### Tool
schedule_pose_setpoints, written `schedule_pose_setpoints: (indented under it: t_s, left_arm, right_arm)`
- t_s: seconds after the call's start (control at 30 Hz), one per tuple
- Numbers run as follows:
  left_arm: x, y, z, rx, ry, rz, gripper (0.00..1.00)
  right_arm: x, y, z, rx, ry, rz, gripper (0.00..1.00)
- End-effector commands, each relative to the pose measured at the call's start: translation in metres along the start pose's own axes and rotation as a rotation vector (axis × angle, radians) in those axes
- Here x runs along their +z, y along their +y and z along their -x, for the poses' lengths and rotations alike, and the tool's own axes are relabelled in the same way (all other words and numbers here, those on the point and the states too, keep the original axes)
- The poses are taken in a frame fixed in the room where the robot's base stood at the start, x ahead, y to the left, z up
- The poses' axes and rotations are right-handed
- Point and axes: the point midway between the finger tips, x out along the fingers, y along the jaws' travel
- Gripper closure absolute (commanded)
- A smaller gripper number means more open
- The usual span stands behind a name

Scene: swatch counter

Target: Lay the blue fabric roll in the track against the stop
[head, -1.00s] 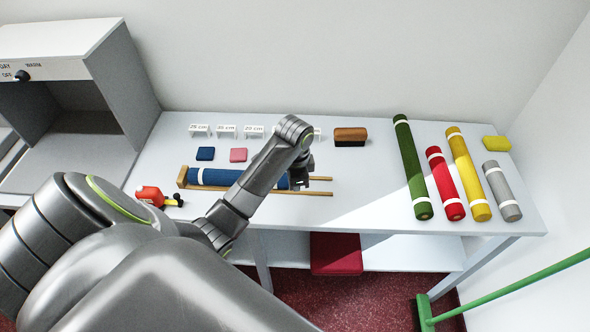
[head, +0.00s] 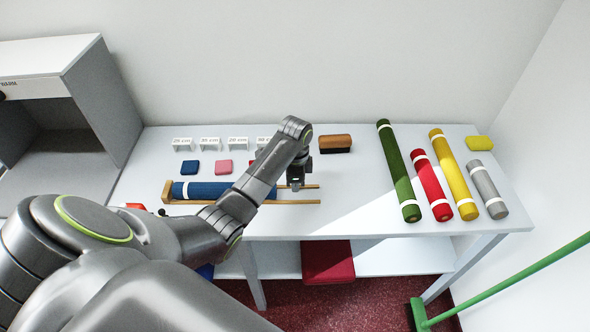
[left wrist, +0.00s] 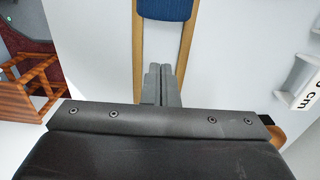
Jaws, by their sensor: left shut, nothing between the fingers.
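The blue fabric roll (head: 208,191) lies lengthwise in the wooden track (head: 300,202), between its two rails. Its left end is at or very near the wooden stop (head: 167,191); I cannot tell whether they touch. My left forearm hides part of the roll in the head view. My left gripper (head: 295,184) is shut and empty, just past the roll's right end. In the left wrist view the closed fingers (left wrist: 158,86) point between the rails (left wrist: 187,45), apart from the roll's blue end (left wrist: 165,9). My right gripper is not in view.
Green (head: 398,170), red (head: 431,185), yellow (head: 454,174) and grey (head: 487,188) rolls lie at the right. A brown brush (head: 335,143), small length signs (head: 210,143) and swatches (head: 190,167) stand behind the track. A grey cabinet (head: 85,90) is at the left.

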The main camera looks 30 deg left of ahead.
Motion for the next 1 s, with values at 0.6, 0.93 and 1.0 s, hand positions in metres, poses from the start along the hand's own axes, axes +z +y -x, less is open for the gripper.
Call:
schedule_pose_setpoints:
  t_s: [0.6, 0.93, 1.0]
  left_arm:
    - [0.040, 0.000, -0.011, -0.002, 0.000, -0.001, 1.00]
    - [0.049, 0.000, -0.008, -0.001, -0.002, 0.000, 1.00]
    - [0.054, 0.000, -0.007, 0.000, -0.003, 0.001, 1.00]
  right_arm:
    - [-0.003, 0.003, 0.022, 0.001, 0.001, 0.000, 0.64]
    - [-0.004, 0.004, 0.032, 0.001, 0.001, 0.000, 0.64]
    - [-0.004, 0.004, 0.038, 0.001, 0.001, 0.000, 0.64]
